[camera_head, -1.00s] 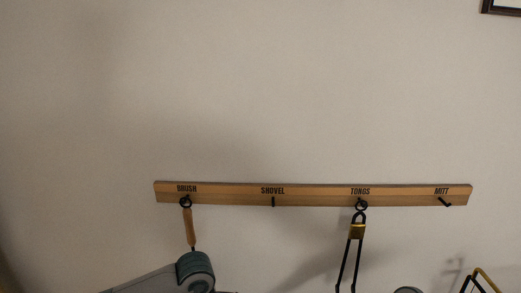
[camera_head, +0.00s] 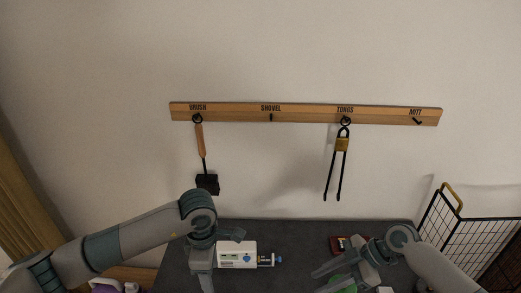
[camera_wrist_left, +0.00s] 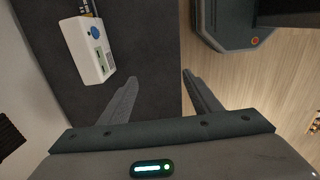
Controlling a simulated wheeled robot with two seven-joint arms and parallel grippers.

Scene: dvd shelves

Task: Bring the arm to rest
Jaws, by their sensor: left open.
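My left gripper (camera_wrist_left: 160,92) is open in the left wrist view, with nothing between its fingers. In the head view my left arm comes in from the left and bends down over the dark tabletop, beside a white box. My right gripper (camera_head: 333,277) is at the lower right of the head view, low over the table, with its fingers apart. It partly hides a green item (camera_head: 348,288).
A wooden rack (camera_head: 300,114) on the wall holds a brush (camera_head: 203,160) and tongs (camera_head: 341,160); its shovel and mitt hooks are bare. The white box (camera_head: 236,255) stands on the dark table (camera_head: 290,232). A black wire basket (camera_head: 462,235) is at right.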

